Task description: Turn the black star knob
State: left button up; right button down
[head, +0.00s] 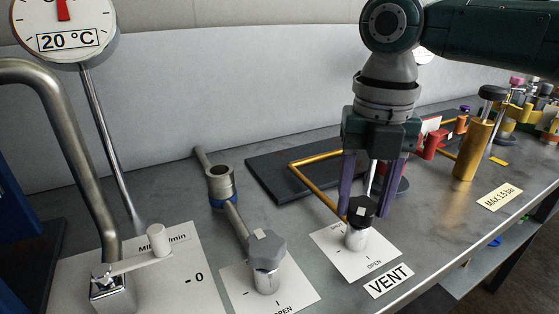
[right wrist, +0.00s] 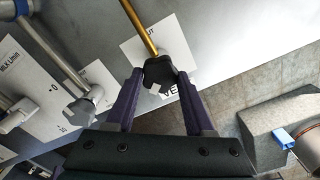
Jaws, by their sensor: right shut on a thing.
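The black star knob (head: 361,209) sits on a short silver stem on a white card beside the VENT label, with a white square mark on its top. My right gripper (head: 362,206) comes down from above with its two purple fingers on either side of the knob and is shut on it. In the right wrist view the black knob (right wrist: 160,73) lies between the fingertips (right wrist: 160,82). A brass pipe leads to the knob's valve. My left gripper is not in view.
A grey star knob (head: 267,249) on a similar valve stands to the left on its own card. A lever handle (head: 130,265) and a 20 °C dial (head: 62,25) are further left. A brass cylinder (head: 478,145) with a black cap stands right. The bench's front edge runs close by the VENT label (head: 389,281).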

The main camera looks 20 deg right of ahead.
jog(key=m+p, duration=0.3)
jog(key=shift+r+p, duration=0.3)
jog(key=m+p, duration=0.2)
jog(key=shift+f+m, duration=0.1)
jog(key=shift+m, duration=0.3)
jog(key=m+p, duration=0.2)
jog(key=m, duration=0.1)
jog(key=shift+m, duration=0.3)
jog(key=m+p, duration=0.2)
jog(key=m, duration=0.2)
jog(key=shift+a+f+m, duration=0.1)
jog(key=shift+m, duration=0.2)
jog(key=m+p, duration=0.2)
jog(key=m, duration=0.4)
jog(key=shift+w, duration=0.1)
jog(key=m+p, duration=0.1)
jog(key=m, duration=0.4)
jog(key=shift+m, duration=0.3)
jog(key=shift+c, duration=1.4)
grip_release()
jog(key=shift+f, duration=0.1)
